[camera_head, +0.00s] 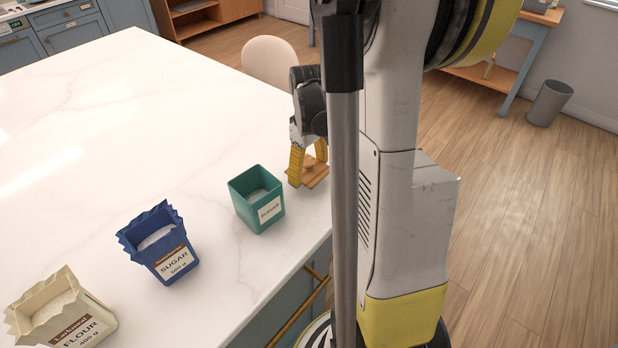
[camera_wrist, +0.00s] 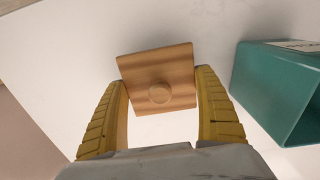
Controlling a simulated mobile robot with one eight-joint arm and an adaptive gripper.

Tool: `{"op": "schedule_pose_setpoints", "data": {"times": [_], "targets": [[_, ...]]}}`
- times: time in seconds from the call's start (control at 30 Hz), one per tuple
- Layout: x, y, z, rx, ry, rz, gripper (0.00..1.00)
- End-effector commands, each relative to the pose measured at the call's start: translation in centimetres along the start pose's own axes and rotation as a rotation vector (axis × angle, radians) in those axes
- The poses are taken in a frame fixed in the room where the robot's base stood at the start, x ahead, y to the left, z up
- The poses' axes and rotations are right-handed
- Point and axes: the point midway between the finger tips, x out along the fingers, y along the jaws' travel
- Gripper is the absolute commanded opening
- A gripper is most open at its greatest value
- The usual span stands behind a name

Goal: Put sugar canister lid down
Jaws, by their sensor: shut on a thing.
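The sugar canister lid (camera_head: 315,177) is a square wooden plate with a round knob, right of the canister near the counter's edge. My gripper (camera_head: 308,171) points down with its yellow fingers on the lid. In the wrist view the lid (camera_wrist: 155,65) sits level between the fingertips (camera_wrist: 162,80), gripped at its sides, with the knob facing me. I cannot tell whether the lid touches the counter or hangs just above it. The teal sugar canister (camera_head: 244,199) stands open on the counter with pale contents; part of it shows at the right of the wrist view (camera_wrist: 268,85).
A blue sugar bag (camera_head: 176,262) and a cream flour bag (camera_head: 90,328) stand open to the left along the white counter (camera_head: 90,150). The counter behind them is clear. My arm column hides the counter's right corner. A pale chair (camera_head: 270,62) stands beyond.

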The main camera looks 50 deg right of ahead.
Motion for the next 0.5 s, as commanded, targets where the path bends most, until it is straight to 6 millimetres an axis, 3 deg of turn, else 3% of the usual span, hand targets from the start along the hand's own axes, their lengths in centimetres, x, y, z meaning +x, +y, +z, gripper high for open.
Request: {"op": "schedule_pose_setpoints", "data": {"times": [0.03,0.13,0.5], "targets": [[1.3,0.0,0.0,0.000,0.000,0.000,0.51],[2.5,0.0,0.0,0.000,0.000,0.000,0.51],[2.8,0.0,0.0,0.000,0.000,0.000,0.51]]}}
